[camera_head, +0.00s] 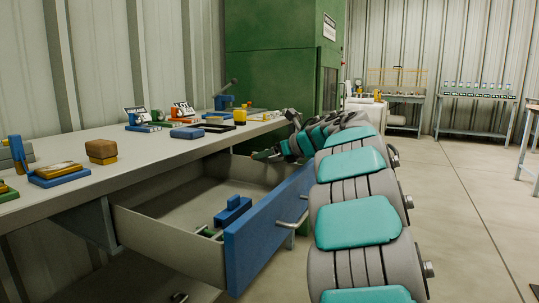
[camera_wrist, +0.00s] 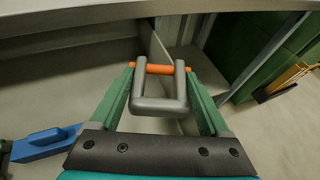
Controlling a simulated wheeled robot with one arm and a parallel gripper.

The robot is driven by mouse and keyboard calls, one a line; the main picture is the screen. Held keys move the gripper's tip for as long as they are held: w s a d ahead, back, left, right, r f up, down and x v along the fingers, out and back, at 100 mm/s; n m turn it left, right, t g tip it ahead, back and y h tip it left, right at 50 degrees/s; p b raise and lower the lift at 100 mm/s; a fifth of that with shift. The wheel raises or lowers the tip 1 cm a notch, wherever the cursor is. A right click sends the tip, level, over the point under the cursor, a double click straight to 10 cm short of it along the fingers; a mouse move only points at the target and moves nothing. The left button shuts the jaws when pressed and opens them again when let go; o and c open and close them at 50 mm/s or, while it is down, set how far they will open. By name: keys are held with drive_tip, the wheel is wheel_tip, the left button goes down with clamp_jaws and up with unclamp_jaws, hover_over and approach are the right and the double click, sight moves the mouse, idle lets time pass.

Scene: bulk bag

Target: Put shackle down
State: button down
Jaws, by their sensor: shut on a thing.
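The shackle (camera_wrist: 158,106) is a grey metal U with an orange pin across its far end. In the wrist view, my gripper (camera_wrist: 160,69) is shut on it, with the green fingers at both ends of the pin. In the head view, my gripper (camera_head: 266,154) is at the far end of the open drawer (camera_head: 168,243), just below the bench top's edge. The shackle cannot be made out clearly there. Whether it touches the drawer cannot be told.
A blue tool (camera_head: 232,210) lies in the drawer near its blue front (camera_head: 268,228), beside small green parts. The bench top (camera_head: 150,150) overhangs the drawer and carries several tools and blocks. A green cabinet (camera_head: 270,70) stands behind. Open floor lies to the right.

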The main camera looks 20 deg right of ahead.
drive_tip(key=shift+f, duration=0.25)
unclamp_jaws()
drive_tip(key=r+v, duration=0.1)
drive_tip(key=v, duration=1.1)
drive_tip(key=shift+r, duration=0.15)
